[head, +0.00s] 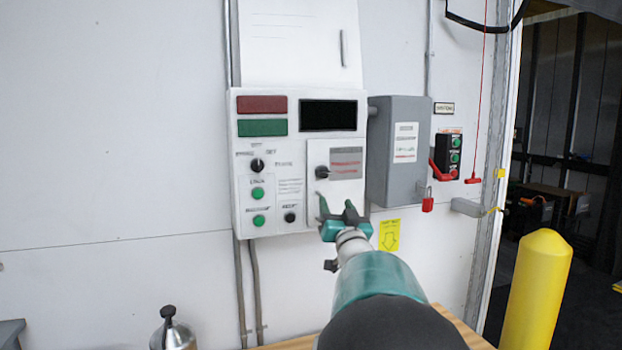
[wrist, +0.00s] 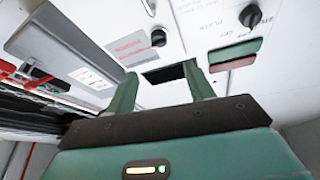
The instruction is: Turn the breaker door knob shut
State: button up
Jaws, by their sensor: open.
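The breaker door (head: 346,190) is a small pale panel at the lower right of the white control box, with a red-printed label. Its black knob (head: 322,172) sits near the door's left edge, its grip roughly sideways. The knob also shows in the wrist view (wrist: 158,38), beside the label. My gripper (head: 336,206) is open and empty, just below the knob and in front of the door's lower part. In the wrist view its two green fingers (wrist: 160,72) stand apart, with the knob beyond them and not touched. I cannot tell whether the door is fully flush.
Another black knob (head: 257,164) and green buttons (head: 258,194) lie to the left on the box. A grey box (head: 398,150) with a red padlock (head: 428,202) juts out on the right. A yellow post (head: 537,290) stands by the doorway. A metal canister (head: 172,332) is below.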

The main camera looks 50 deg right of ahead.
aim_at(325, 175)
jog(key=x, duration=1.3)
jog(key=c, duration=0.9)
jog(key=shift+c, duration=0.2)
